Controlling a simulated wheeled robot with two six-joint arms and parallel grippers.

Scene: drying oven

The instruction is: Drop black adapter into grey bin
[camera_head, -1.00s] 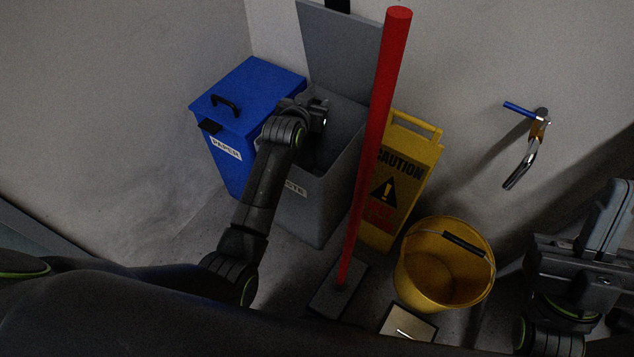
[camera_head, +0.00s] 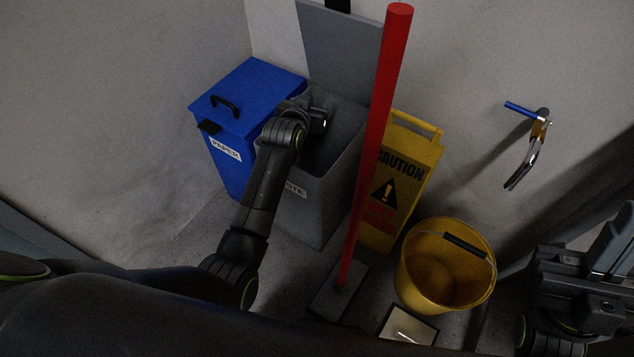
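The grey bin (camera_head: 318,206) stands at the middle of the head view with its grey lid (camera_head: 342,50) raised against the wall. My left arm reaches over its front left edge, and my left gripper (camera_head: 318,128) is over the bin's opening. Its fingers point down into the dark opening, so I cannot tell if they are open or shut. I do not see the black adapter; it may be hidden by the gripper or in the dark of the bin. My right gripper (camera_head: 612,235) is at the right edge, away from the bin, partly cut off, with its fingers not clear.
A closed blue paper bin (camera_head: 262,88) stands left of the grey bin. A red-handled mop or broom (camera_head: 376,130) stands in front of its right side. A yellow caution sign (camera_head: 408,180) and a yellow bucket (camera_head: 425,275) are to the right. A tap (camera_head: 540,120) is on the wall.

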